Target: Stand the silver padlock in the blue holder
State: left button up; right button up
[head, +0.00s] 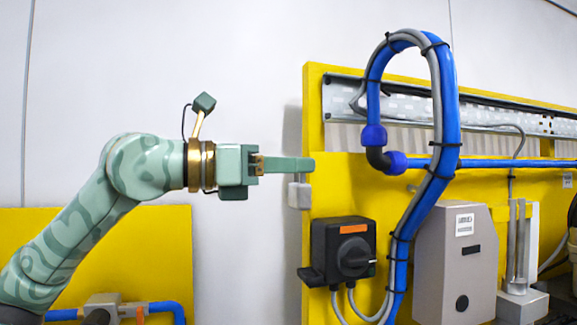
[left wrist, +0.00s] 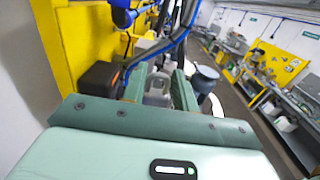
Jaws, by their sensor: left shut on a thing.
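The silver padlock (head: 299,195) hangs from the fingers of my left gripper (head: 303,165), its pale body below them and its shackle at the finger level. My left gripper is shut on it, in the air in front of the left edge of the yellow panel. In the left wrist view a grey shape that looks like the padlock (left wrist: 157,91) shows between the green fingers of my left gripper (left wrist: 160,85). I cannot make out a blue holder in either view. My right gripper is in neither view.
A black switch box (head: 343,248) with a rotary knob and a small ledge sits below and right of the padlock. A blue hose loop (head: 446,100) rises from the yellow panel (head: 318,120). A grey box (head: 455,260) stands farther right. White wall lies behind my arm.

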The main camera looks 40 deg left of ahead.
pick_arm(q)
jog(key=shift+r, duration=0.3)
jog(key=b+v, duration=0.9)
jog(key=v, duration=0.5)
dwell(0.5)
jog(key=shift+w, duration=0.1)
